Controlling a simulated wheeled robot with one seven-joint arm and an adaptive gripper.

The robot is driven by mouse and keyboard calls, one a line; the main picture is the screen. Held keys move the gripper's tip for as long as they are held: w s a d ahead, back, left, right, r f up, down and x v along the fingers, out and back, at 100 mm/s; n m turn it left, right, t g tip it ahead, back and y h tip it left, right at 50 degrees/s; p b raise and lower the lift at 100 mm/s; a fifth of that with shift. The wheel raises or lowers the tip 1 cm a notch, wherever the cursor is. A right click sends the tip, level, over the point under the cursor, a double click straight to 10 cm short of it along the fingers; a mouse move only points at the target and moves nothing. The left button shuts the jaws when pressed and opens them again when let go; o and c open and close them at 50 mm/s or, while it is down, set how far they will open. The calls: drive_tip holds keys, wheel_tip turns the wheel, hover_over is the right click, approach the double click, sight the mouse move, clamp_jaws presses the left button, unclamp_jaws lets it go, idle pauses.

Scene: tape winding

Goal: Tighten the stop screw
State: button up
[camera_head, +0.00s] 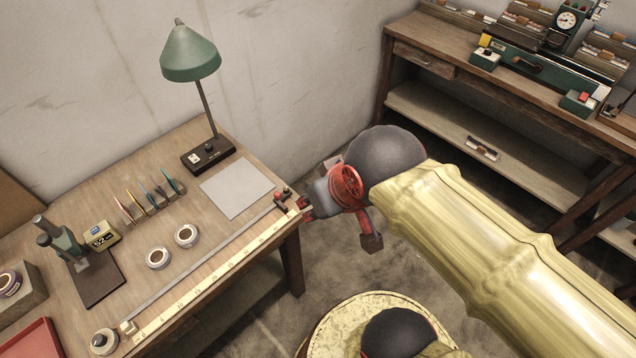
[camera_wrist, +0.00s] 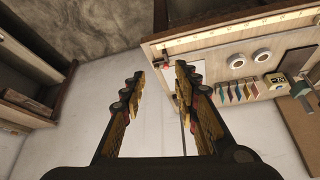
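A small stop with red and dark parts (camera_head: 282,198) sits at the right end of the metal rail (camera_head: 205,262) on the wooden desk. In the wrist view a small red part (camera_wrist: 164,66) shows at the desk corner, just beyond the gap between my fingers. The screw itself is too small to make out. My gripper (camera_head: 309,206) is by the desk's right corner, close to the stop; contact cannot be told. In the wrist view my gripper (camera_wrist: 159,76) has its two fingers apart with nothing between them.
A yellow ruler (camera_head: 215,278) runs along the desk's front edge. A grey sheet (camera_head: 238,188), a green lamp (camera_head: 190,55), two tape rolls (camera_head: 186,236) and a yellow display box (camera_head: 101,237) are on the desk.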

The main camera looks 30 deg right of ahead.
drive_tip(key=shift+s+a+r+p, duration=0.1)
drive_tip(key=shift+a+r+p, duration=0.05)
drive_tip(key=shift+r+p, duration=1.05)
drive_tip(key=shift+r, duration=0.2)
